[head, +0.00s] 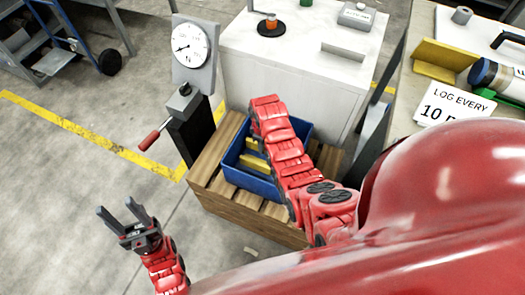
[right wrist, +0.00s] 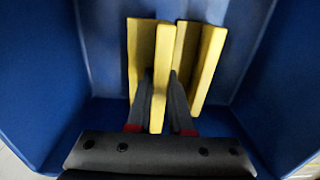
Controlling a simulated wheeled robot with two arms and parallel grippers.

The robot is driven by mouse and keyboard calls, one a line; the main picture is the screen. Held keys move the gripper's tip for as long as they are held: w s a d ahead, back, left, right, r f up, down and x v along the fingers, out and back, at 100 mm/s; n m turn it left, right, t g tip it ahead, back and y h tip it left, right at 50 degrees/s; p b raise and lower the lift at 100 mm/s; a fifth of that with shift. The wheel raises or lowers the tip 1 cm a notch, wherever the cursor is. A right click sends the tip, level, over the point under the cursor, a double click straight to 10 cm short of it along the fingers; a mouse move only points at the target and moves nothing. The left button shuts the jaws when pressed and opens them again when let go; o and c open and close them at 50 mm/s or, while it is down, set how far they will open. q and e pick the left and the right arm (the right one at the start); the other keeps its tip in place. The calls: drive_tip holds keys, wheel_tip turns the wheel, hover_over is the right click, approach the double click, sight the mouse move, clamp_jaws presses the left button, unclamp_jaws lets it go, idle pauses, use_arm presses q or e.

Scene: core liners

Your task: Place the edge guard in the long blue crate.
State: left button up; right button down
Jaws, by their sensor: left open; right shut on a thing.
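The long blue crate (head: 247,180) stands on a wooden pallet, partly covered by my right arm in the head view. Yellow pieces (head: 252,161) show inside it. In the right wrist view the blue crate walls (right wrist: 38,85) surround my right gripper (right wrist: 160,74). It is shut on the flange of a yellow edge guard (right wrist: 162,55), inside the crate. A second yellow angle piece (right wrist: 209,62) is right beside it. I cannot tell whether the held guard touches the crate floor. My left gripper (head: 124,212) is open and empty over the floor, left of the pallet.
The wooden pallet (head: 213,190) carries the crate. A dial gauge stand (head: 193,50) with a red-handled lever is behind left. A white cabinet (head: 300,60) stands behind the crate. The bench at right holds another yellow angle piece (head: 450,54) and a sign (head: 455,102).

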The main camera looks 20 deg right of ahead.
drive_tip(key=shift+f, duration=1.65)
drive_tip(key=shift+f, duration=0.2)
drive_tip(key=c, duration=0.8)
unclamp_jaws()
drive_tip(key=shift+r, duration=0.2)
wheel_tip(320, 180, up, 12)
drive_tip(key=shift+p, duration=0.35)
